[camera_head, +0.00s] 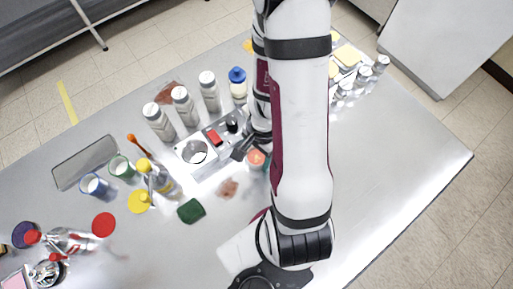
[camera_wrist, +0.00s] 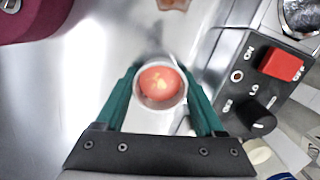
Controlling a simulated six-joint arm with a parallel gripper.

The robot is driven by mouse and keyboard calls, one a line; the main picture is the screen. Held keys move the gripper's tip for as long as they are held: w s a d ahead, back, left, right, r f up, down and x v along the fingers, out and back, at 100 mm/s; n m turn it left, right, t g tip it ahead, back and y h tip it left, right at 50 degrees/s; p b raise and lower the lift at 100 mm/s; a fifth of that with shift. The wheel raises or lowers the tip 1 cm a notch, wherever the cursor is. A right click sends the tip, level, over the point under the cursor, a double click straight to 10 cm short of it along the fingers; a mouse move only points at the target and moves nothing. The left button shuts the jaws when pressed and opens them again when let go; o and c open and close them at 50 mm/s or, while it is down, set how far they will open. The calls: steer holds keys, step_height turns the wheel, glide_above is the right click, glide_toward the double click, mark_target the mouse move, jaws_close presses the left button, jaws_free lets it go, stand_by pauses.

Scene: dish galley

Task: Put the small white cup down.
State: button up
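The small white cup (camera_wrist: 160,105) sits between the two green fingers of my gripper (camera_wrist: 160,82) in the wrist view. The fingers touch it on both sides. I look down into it and see something orange-red inside. In the head view the cup (camera_head: 257,164) shows at the left side of my arm, just right of the metal appliance, with its orange-red content on top. My arm hides part of it and most of the gripper. I cannot tell whether its base touches the table.
The metal appliance with a red switch and black knob (camera_wrist: 264,122) stands close to the gripper. White-capped bottles (camera_head: 184,106) stand behind it. A green sponge (camera_head: 191,211) and a brown stain (camera_head: 228,188) lie in front. The steel table (camera_head: 400,165) is clear at the right.

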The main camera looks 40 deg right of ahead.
mark_target(257, 161)
jaws_close()
steer(key=shift+r, duration=0.1)
step_height(257, 161, up, 10)
stand_by(0.7)
stand_by(2.7)
